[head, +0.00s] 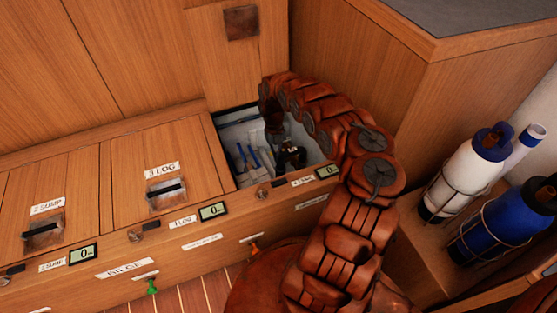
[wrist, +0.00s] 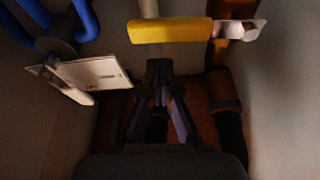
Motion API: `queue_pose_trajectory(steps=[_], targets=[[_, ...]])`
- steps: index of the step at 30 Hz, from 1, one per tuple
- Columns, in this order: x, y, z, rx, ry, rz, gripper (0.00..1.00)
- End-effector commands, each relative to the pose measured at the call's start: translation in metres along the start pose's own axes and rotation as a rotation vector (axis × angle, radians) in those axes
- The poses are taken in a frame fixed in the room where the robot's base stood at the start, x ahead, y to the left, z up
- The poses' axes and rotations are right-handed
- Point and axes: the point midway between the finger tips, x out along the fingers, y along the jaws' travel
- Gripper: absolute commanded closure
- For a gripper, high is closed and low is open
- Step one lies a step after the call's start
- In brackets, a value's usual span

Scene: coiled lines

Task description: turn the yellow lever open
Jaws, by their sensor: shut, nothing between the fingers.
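The yellow lever (wrist: 172,31) shows at the top of the wrist view. It lies nearly level across the picture, with a bare metal plate at its right end and a pale stem behind it. My gripper (wrist: 159,92) is shut and empty, with its fingertips below the lever in the picture and apart from it. In the head view my gripper (head: 290,158) is down inside the open compartment (head: 222,140). The yellow lever cannot be made out in the head view.
A white label plate (wrist: 92,75) and blue handles (wrist: 86,18) are at the left in the wrist view. A brown pipe (wrist: 226,92) runs down the right. Compartment walls are close on both sides. Closed lids (head: 165,165) lie left of the opening; bottles (head: 470,170) stand at right.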

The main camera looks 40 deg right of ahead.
Motion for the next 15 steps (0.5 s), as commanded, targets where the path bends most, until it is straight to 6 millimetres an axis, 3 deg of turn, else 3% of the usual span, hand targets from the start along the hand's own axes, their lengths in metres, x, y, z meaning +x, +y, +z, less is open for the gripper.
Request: queue_pose_trajectory(steps=[7,15], targets=[[-0.003,0.002,0.015,-0.003,0.001,0.003,1.0],[-0.007,0.001,0.019,-0.001,-0.001,0.001,1.0]])
